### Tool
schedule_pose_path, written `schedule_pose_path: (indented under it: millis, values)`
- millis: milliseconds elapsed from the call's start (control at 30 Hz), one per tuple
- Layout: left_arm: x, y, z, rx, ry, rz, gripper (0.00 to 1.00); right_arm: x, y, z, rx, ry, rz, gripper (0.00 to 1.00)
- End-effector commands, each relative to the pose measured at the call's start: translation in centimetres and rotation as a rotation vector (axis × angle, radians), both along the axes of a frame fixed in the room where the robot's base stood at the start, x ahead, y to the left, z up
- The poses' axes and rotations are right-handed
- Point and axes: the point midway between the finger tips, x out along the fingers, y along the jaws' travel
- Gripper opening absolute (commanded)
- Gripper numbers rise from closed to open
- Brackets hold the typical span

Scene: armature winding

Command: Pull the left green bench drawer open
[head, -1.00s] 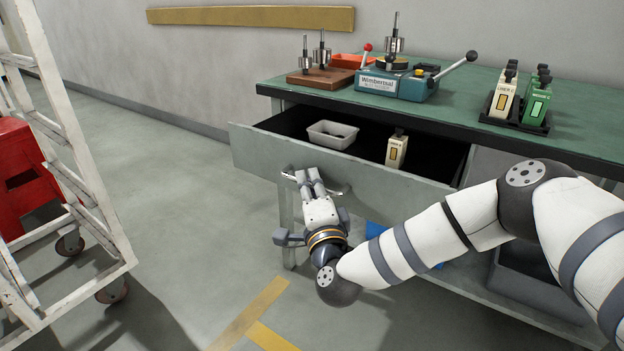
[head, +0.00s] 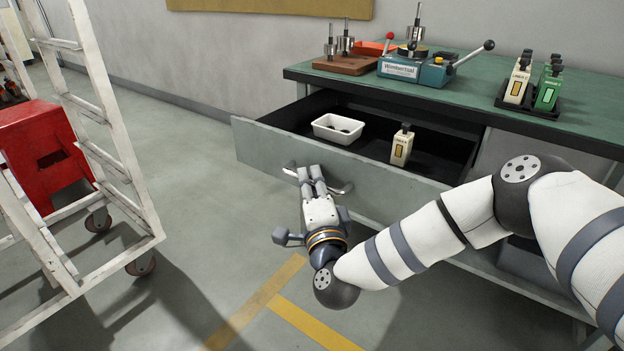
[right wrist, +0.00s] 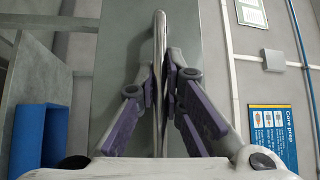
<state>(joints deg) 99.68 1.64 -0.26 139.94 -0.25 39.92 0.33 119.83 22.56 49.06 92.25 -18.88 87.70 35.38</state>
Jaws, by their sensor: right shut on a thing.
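The left green bench drawer (head: 370,190) stands well open, its grey-green front pulled out from under the green bench top (head: 450,100). Its metal bar handle (head: 342,189) runs along the front. My right gripper (head: 312,177) is shut on the handle. In the right wrist view the handle (right wrist: 159,50) passes between the two purple-padded fingers of the gripper (right wrist: 165,85). My left gripper is not in view.
A white cart (head: 105,160) with a red bin (head: 40,155) stands at the left, apart from the drawer. A blue winding device (head: 415,70), a brown block with spindles (head: 345,65) and a rack of tools (head: 530,107) sit on the bench.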

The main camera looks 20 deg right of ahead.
Motion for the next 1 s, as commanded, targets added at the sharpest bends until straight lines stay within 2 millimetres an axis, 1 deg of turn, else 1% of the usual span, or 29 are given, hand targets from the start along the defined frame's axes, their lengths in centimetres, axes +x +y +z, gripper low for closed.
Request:
schedule_pose_path:
  millis: [267,300,367,667,767,867,1000]
  values:
    - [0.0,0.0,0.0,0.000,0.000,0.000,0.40,0.0,0.0,-0.2,-0.003,0.004,0.000,0.00]
    - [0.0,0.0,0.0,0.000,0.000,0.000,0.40,0.0,0.0,-0.2,-0.002,0.004,0.000,0.16]
    - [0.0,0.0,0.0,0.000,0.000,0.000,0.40,0.0,0.0,-0.2,-0.001,0.004,-0.001,0.29]
    - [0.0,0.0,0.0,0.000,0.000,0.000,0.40,-0.1,0.0,-0.1,-0.001,0.002,0.000,0.29]
    - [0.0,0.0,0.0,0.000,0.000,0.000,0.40,-1.3,0.2,-0.3,0.000,0.003,0.003,0.29]
    - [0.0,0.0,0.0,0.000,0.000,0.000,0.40,-3.8,0.5,-0.7,0.001,0.004,0.004,0.29]
    - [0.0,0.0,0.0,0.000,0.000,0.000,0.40,-7.7,0.9,-1.2,0.001,0.006,0.003,0.29]
